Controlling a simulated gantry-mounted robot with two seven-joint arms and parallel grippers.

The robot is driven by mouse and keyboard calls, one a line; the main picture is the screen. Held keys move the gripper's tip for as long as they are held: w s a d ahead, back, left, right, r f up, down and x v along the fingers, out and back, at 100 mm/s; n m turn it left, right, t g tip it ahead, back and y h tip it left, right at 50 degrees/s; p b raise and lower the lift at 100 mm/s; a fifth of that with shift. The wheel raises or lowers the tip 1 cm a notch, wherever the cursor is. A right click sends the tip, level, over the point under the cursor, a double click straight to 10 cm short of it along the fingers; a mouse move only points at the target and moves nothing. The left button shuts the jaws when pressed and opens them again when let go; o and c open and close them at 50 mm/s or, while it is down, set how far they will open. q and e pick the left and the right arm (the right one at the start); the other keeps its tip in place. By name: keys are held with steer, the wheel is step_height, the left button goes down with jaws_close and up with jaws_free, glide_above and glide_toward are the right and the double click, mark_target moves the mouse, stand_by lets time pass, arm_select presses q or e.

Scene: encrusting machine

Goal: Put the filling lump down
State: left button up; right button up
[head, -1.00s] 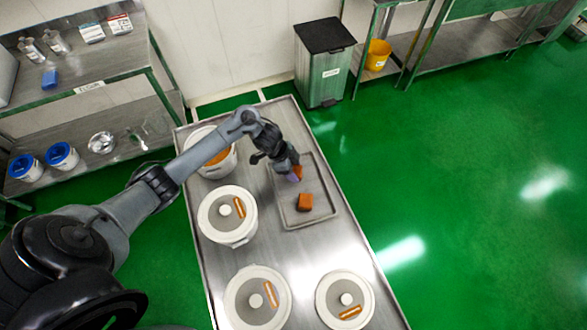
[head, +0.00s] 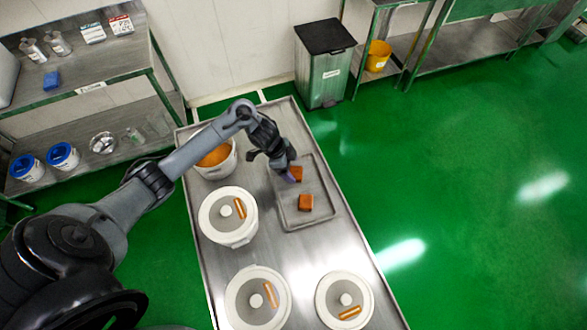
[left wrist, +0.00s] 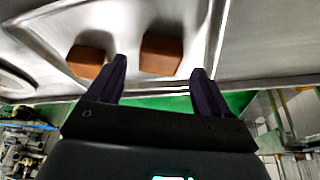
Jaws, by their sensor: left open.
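One orange-brown filling lump (head: 296,173) lies on the metal tray (head: 318,221), near its far side, just beside my left gripper. A second lump (head: 305,202) lies on the same tray, nearer the camera. My left gripper (head: 291,178) is open over the tray. In the left wrist view its two dark fingers (left wrist: 159,82) are spread apart. One lump (left wrist: 162,55) shows ahead of the gap between the fingers, and the other lump (left wrist: 87,62) lies left of the left finger. Both lumps look apart from the fingers. My right gripper is not in view.
An open white tub with orange filling (head: 216,161) stands left of the tray. A bin (head: 325,65) stands behind the table. Bare tabletop (head: 300,256) lies between tray and near tubs.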

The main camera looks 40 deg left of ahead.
arm_select(q)
steer(key=p+v, duration=0.2)
steer(key=v, duration=0.6)
steer(key=s+d+n+t+y, duration=0.1)
steer(key=s+d+n+t, duration=0.2)
steer(key=d, duration=1.1)
steer(key=s+r+n+g+y, duration=0.2)
steer(key=s+n, duration=0.3)
steer(key=s, duration=1.1)
steer(key=shift+a+r, duration=0.35)
steer(key=shift+r, duration=0.1)
steer(key=shift+r, duration=0.1)
step_height(320, 180, up, 18)
steer(key=p, duration=1.8)
